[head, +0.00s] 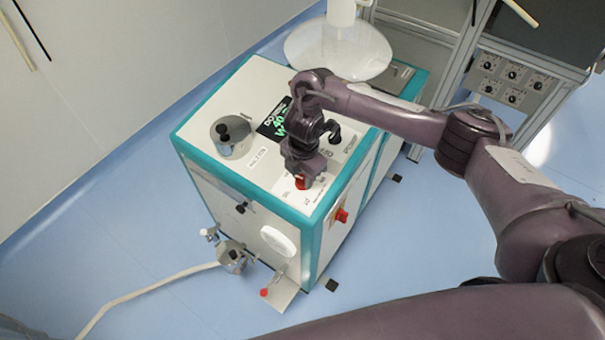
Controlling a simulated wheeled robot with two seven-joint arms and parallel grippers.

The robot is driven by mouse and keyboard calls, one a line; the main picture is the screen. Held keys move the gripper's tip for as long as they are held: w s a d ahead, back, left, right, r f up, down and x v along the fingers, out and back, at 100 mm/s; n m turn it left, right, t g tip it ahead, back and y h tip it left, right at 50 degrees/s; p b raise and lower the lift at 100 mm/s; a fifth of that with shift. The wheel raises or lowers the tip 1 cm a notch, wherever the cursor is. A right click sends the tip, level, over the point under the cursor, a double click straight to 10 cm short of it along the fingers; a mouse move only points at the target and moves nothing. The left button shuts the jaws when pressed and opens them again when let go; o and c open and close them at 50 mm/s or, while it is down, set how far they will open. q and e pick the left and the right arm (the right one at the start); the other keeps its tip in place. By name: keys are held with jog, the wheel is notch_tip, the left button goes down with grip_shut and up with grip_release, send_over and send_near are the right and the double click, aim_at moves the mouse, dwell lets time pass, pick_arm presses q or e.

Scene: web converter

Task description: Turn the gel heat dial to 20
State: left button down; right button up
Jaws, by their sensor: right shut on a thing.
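A white and teal machine (186,140) stands on the floor in the middle of the head view. A small red dial (301,184) sits on its top panel near the front right corner. My right gripper (302,178) points down and is shut on this red dial, hiding most of it. The printed marks around the dial are too small to read, so its setting cannot be told. A dark display (272,124) with green digits lies behind the gripper, partly covered by it. My left gripper is not in view.
A black knob (334,138) stands behind the gripper, and a round metal fitting (230,134) is on the top's left. A red button (341,215) is on the machine's side. A clear dish (365,55) is at the back. A hose (150,290) crosses the floor.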

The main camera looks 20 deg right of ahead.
jog(key=n, duration=0.6)
jog(key=shift+w+a+n+g+h, duration=0.1)
jog(key=shift+n+g+h, duration=0.3)
jog(key=n, duration=0.3)
jog(key=shift+n, duration=0.3)
jog(key=n, duration=0.2)
jog(key=shift+a+n+h, duration=0.1)
jog(key=shift+n+h, duration=0.2)
jog(key=shift+h, duration=0.1)
jog(key=n+h+b, duration=0.1)
jog(key=n, duration=0.5)
jog(key=shift+a+f+b, duration=0.1)
jog(key=shift+b, duration=0.25)
jog(key=n+b, duration=0.1)
jog(key=n, duration=0.2)
jog(key=shift+n, duration=0.4)
jog(key=shift+n+t+h+b, duration=0.4)
jog(key=shift+n+b, duration=0.25)
jog(key=shift+n, duration=0.85)
jog(key=o, duration=1)
jog(key=shift+c, duration=0.2)
